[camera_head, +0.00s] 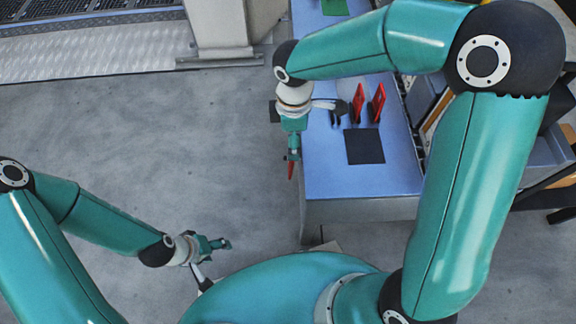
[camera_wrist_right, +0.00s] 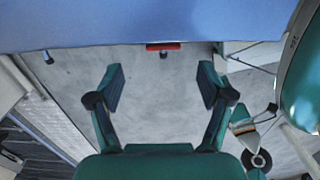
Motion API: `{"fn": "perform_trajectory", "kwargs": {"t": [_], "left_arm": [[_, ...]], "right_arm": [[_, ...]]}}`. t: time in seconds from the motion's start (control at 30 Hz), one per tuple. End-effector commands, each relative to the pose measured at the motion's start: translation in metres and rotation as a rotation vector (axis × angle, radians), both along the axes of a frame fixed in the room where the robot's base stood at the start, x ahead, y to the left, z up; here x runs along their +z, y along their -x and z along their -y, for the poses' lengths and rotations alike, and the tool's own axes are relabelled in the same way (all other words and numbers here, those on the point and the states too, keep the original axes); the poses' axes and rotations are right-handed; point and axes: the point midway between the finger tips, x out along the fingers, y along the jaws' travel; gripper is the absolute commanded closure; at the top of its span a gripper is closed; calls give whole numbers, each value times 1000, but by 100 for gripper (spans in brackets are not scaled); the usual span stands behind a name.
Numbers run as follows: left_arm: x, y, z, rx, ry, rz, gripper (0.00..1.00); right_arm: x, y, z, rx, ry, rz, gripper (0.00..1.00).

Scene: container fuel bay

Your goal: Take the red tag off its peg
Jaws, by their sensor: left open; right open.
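A red tag (camera_head: 291,171) shows as a narrow sliver at the left side of the blue-topped bench. In the right wrist view the red tag (camera_wrist_right: 163,46) appears edge-on at the bench's edge, with a dark peg end (camera_wrist_right: 163,55) just below it. My right gripper (camera_head: 292,153) is beside the bench's left side, close to the tag. In its wrist view the right gripper (camera_wrist_right: 161,85) is open and empty, its fingers apart, with the tag beyond them and roughly centred. My left gripper (camera_head: 222,244) is open and empty over the floor, away from the bench.
The blue bench top (camera_head: 325,180) carries two upright red pieces (camera_head: 367,104) and a dark square (camera_head: 364,146). Another dark peg (camera_wrist_right: 48,57) sticks out along the bench edge. A pale post (camera_head: 220,25) stands behind. The grey floor (camera_head: 130,130) left of the bench is clear.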

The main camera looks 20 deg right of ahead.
Motion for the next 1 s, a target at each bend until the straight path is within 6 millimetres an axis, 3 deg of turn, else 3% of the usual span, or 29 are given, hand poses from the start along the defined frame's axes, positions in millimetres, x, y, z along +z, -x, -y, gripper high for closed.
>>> {"fn": "perform_trajectory", "kwargs": {"t": [0.1,0.37,0.7,1.0], "left_arm": [[-10,0,0,0,0,0,40],[-14,0,0,0,0,0,40],[-37,0,0,0,0,0,40],[-37,0,0,0,0,0,40]], "right_arm": [[-23,1,0,0,1,-2,21],[-37,0,-1,0,0,-1,21],[-81,2,-5,-1,0,-2,21],[-85,1,-6,0,-1,0,21]]}}
